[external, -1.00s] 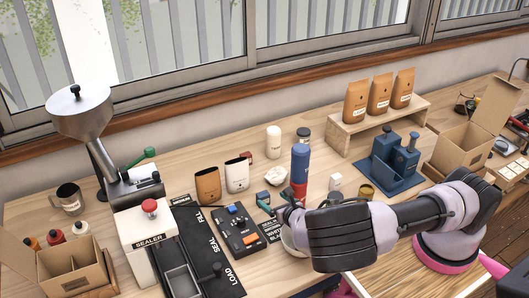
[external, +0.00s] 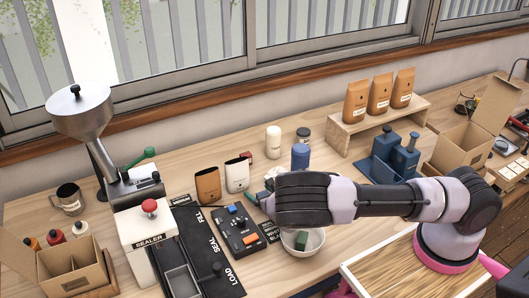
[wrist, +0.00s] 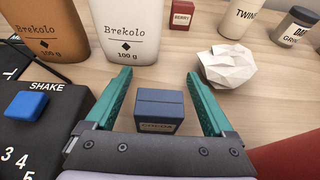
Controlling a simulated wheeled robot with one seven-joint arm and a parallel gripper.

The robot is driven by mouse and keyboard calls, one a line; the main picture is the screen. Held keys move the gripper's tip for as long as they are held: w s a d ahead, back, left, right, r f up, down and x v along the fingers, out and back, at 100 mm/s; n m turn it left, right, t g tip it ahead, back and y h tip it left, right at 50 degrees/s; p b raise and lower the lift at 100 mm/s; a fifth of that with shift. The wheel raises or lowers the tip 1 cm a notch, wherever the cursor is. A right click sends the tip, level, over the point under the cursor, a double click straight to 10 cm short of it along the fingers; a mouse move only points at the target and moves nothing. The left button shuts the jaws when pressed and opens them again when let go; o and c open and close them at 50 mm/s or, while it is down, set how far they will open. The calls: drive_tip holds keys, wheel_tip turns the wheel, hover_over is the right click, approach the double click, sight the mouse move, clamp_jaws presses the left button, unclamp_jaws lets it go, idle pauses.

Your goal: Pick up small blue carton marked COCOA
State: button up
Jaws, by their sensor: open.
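The small blue carton marked COCOA (wrist: 160,110) stands on the wooden table in the wrist view, its label facing me and partly cut off by my gripper's body. My gripper (wrist: 157,78) is open, with one teal finger on each side of the carton and visible gaps between. The fingertips reach past its far side. In the external view my arm's dark wrist covers most of this spot, and I cannot make out the carton clearly there.
Two coffee pouches, brown (wrist: 45,28) and white (wrist: 128,30), stand just beyond the left finger. A crumpled paper ball (wrist: 227,66) lies beyond the right finger. A black SHAKE panel (wrist: 35,110) is close left. A blue canister (external: 300,155) and white bowl (external: 303,243) flank my arm.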

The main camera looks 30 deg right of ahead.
drive_tip(key=shift+w+f, duration=0.1)
drive_tip(key=shift+w, duration=0.05)
clamp_jaws()
